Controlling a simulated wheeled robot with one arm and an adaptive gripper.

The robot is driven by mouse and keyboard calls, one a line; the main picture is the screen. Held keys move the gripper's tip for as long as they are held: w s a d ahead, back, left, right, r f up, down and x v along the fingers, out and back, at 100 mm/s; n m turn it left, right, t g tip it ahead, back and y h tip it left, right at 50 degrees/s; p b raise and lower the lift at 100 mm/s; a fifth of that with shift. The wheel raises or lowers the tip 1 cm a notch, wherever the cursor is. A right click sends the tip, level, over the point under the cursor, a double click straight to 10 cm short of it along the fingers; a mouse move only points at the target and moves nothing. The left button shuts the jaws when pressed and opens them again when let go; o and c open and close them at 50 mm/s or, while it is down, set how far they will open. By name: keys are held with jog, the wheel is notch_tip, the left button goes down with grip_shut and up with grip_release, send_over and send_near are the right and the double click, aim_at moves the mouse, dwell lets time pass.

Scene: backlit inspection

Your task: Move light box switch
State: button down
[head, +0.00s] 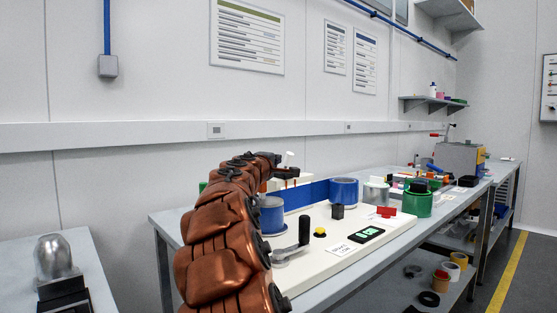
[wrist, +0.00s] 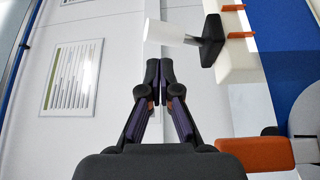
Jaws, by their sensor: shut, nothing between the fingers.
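A white-tipped lever on a black base, which looks like the light box switch (wrist: 168,33), juts from a cream-white body (wrist: 238,55) with orange clips in the wrist view. In the picture, its white end lies just above my gripper (wrist: 160,78). My gripper is shut and empty, fingertips together, and a small gap shows between them and the lever. In the head view the white tip of the switch (head: 289,157) shows beside the end of my arm. My arm hides part of the bench there.
The wall lies behind the bench.

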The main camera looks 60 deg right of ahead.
jog(key=v, duration=0.7)
jog(key=shift+a, duration=0.3)
jog(key=s+a+f+g+y+p, duration=0.2)
jog(key=s+a+y+p, duration=0.4)
jog(key=a, duration=1.1)
jog(key=s+a+f+m+g+y+p, duration=0.1)
jog(key=s+a+f+y+p, duration=0.3)
jog(key=s+a+p, duration=0.7)
jog(key=s+a+f+m+g+y+p, duration=0.1)
jog(key=s+a+y+p, duration=0.6)
jog(key=a+p, duration=0.7)
jog(key=s+a+f+g, duration=0.1)
jog(key=s+a+g, duration=0.1)
jog(key=a, duration=0.7)
jog(key=shift+s+f+g+y, duration=0.25)
jog(key=shift+f+g+y, duration=0.05)
jog(key=shift+f+y, duration=0.1)
